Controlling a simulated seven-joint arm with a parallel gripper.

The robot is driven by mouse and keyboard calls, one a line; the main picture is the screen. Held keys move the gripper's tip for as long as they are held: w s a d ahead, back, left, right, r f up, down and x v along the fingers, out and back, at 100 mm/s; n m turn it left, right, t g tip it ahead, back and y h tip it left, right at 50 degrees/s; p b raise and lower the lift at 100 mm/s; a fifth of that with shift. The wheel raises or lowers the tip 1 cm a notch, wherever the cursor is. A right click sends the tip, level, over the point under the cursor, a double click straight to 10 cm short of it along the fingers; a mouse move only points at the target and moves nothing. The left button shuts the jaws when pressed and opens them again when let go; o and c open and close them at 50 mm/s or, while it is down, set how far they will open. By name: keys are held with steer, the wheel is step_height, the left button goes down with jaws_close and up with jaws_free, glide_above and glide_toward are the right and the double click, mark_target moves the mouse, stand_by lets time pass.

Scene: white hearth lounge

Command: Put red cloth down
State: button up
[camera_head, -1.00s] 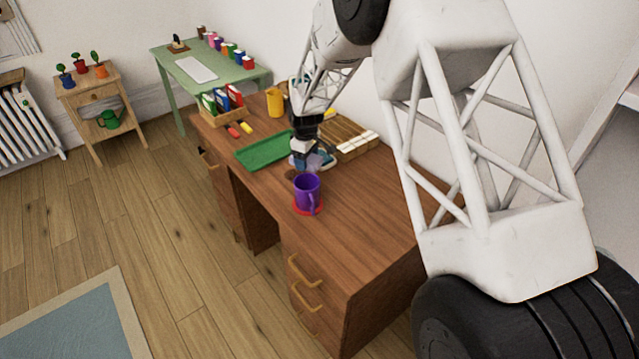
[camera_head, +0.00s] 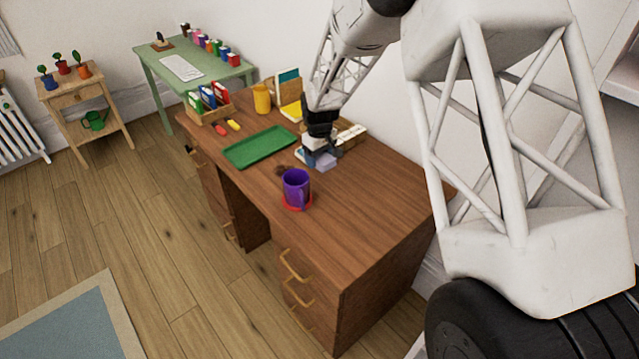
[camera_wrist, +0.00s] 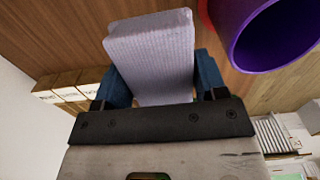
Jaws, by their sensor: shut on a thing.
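My gripper (camera_head: 318,152) is over the desk, behind and right of the purple mug (camera_head: 296,186). Its blue fingers are shut on a pale lilac, folded-looking block (camera_wrist: 152,55), which also shows in the head view (camera_head: 327,163). The held thing has a fine woven texture and is not red. I cannot tell whether it touches the desk. I see no red cloth. The round red thing under the mug (camera_head: 299,206) looks like a coaster.
A green tray (camera_head: 260,147) lies left of my gripper on the brown desk (camera_head: 370,210). A small brown thing is behind the mug. A card box (camera_head: 350,136), yellow cup (camera_head: 262,98) and book holder (camera_head: 212,110) stand farther back. The desk's right front is clear.

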glide_above(319, 185)
steer(key=shift+w+d+f, duration=0.1)
steer(key=shift+f, duration=2.95)
steer(key=shift+f, duration=1.85)
steer(key=shift+f, duration=0.25)
steer(key=o, duration=0.6)
steer(key=shift+f, duration=0.15)
step_height(319, 185, up, 13)
steer(key=shift+f, duration=0.1)
